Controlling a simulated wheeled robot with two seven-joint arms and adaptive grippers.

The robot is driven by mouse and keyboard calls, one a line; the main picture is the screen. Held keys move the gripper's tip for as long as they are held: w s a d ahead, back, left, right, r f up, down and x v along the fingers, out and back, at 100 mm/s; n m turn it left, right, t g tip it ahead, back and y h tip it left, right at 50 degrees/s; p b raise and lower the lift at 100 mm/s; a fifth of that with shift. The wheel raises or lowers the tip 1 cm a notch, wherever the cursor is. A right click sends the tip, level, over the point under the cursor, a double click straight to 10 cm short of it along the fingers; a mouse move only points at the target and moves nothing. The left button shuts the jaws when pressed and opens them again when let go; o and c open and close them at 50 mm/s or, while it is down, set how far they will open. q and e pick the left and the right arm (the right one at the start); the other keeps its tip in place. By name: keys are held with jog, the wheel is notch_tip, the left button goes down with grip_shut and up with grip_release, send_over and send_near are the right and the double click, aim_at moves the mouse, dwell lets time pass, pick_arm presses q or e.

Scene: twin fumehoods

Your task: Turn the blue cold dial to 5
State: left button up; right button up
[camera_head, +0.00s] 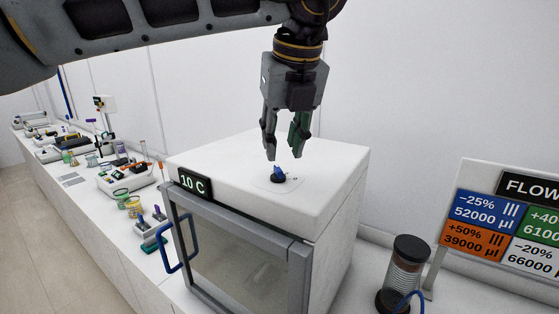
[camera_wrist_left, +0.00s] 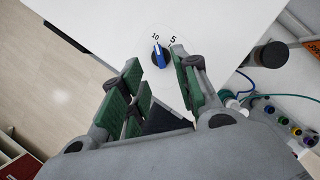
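The blue dial (camera_head: 279,174) sits on a black base on top of a white cabinet (camera_head: 235,165). A display on the cabinet's front (camera_head: 193,183) reads 10 C. In the left wrist view the blue dial (camera_wrist_left: 159,54) stands between the printed marks 10 and 5, its pointer end on the side of the 10. My left gripper (camera_head: 285,153) points down above the dial, apart from it, with its fingers spread and nothing between them. In the left wrist view its green-padded fingers (camera_wrist_left: 155,75) reach toward the dial. My right gripper is in neither view.
The cabinet has a glass door with a blue handle (camera_head: 189,243). A black-capped cylinder (camera_head: 404,270) with a blue tube stands to its right, near a sign of coloured volume labels (camera_head: 515,225). Several lab items line the bench at left. Space above the cabinet is otherwise clear.

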aim_at(278, 169)
pick_arm(q)
jog(key=shift+p+x, duration=0.45)
jog(key=shift+x, duration=2.45)
jog(key=shift+c, duration=0.3)
grip_shut()
